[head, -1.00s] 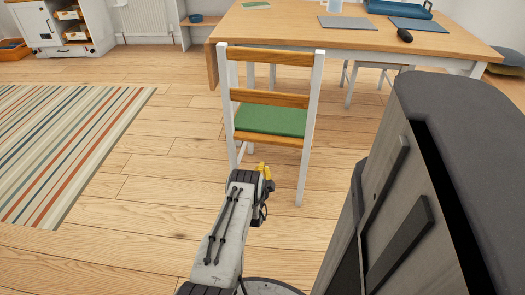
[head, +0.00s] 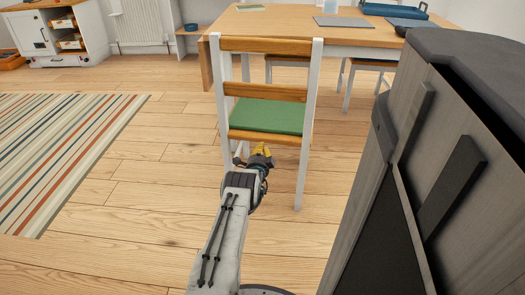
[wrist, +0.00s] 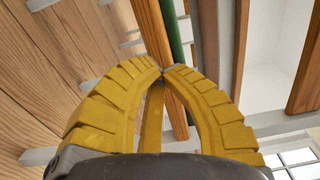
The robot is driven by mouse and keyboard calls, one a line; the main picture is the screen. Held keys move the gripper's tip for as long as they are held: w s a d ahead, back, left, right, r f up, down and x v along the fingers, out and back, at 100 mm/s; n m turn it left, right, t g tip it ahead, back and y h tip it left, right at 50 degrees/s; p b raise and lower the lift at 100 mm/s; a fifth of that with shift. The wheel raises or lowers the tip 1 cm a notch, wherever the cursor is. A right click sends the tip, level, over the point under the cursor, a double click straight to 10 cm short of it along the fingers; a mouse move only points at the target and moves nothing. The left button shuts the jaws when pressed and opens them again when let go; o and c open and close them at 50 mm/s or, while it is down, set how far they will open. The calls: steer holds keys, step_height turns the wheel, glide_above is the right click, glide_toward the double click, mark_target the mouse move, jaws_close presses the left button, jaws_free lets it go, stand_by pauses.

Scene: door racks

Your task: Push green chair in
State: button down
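The green chair (head: 268,116) has white legs, wooden back slats and a green seat. It stands upright with its back towards me, in front of the wooden table (head: 350,38). My gripper (head: 262,150), with yellow fingers, is low at the chair's back, just below the rail under the seat. In the wrist view its fingertips (wrist: 164,71) meet with nothing visible held between them. The chair's wooden rail (wrist: 152,30) and green seat edge (wrist: 174,40) show just beyond the tips. I cannot tell whether they touch the chair.
A tall grey cabinet (head: 440,140) stands close on the right. A striped rug (head: 60,150) lies on the left. Other chairs (head: 365,68) stand at the table. The wooden floor left of the green chair is clear.

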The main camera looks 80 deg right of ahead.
mark_target(263, 141)
steer(key=shift+d+b, duration=1.45)
steer(key=shift+b, duration=0.6)
steer(key=shift+r, duration=0.1)
